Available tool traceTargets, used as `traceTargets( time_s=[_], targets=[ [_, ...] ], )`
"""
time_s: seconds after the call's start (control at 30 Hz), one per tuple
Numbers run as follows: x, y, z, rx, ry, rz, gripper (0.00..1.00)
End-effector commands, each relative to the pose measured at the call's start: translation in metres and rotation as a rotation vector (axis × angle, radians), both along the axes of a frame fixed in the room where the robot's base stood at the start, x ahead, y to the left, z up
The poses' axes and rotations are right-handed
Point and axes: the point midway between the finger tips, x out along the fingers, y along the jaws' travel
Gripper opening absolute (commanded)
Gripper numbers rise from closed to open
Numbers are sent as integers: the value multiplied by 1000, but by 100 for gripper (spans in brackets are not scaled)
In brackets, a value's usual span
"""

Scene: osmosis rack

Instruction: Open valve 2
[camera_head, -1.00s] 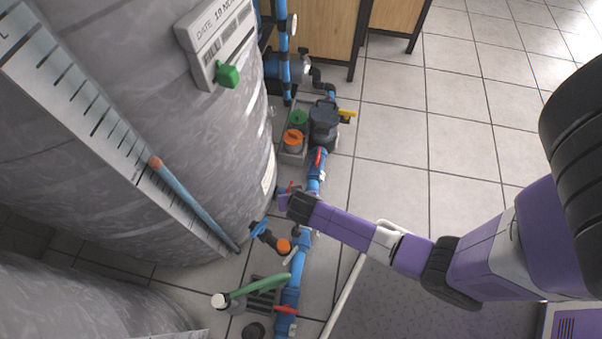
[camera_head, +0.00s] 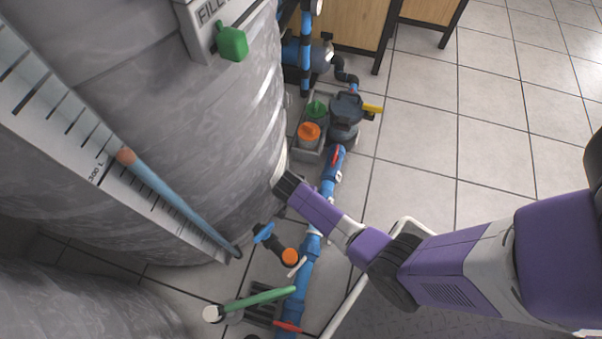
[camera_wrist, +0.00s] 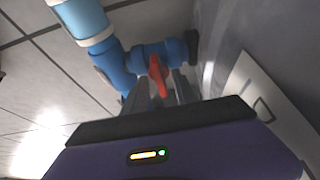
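In the wrist view, a red valve handle (camera_wrist: 158,76) sits on a blue valve body (camera_wrist: 152,54), which runs into the dark grey tank wall. My gripper (camera_wrist: 161,90) is open, with its grey fingers on either side of the lower part of the red handle. I cannot tell whether either finger touches it. In the head view my gripper (camera_head: 279,185) is low against the grey tank (camera_head: 240,130), beside the blue pipe. It hides this valve there. A white label (camera_wrist: 262,108) with dark markings is on the tank, but I cannot read its number.
Other red handles sit on the blue pipe, one above (camera_head: 336,156) and one below (camera_head: 288,326). A pump (camera_head: 346,112) stands behind. Tiled floor (camera_head: 490,150) is clear at right.

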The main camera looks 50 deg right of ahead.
Motion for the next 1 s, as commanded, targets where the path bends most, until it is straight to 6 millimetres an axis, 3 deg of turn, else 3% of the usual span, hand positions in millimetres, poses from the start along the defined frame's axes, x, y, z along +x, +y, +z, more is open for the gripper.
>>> traceTargets(
  time_s=[0.4,0.57,0.6,1.0],
  targets=[
    [1,-3,-7,0,0,1,34],
    [1,-3,-7,0,0,1,2],
    [1,-3,-7,0,0,1,0],
    [0,-4,-6,-1,0,32,0]
  ],
)
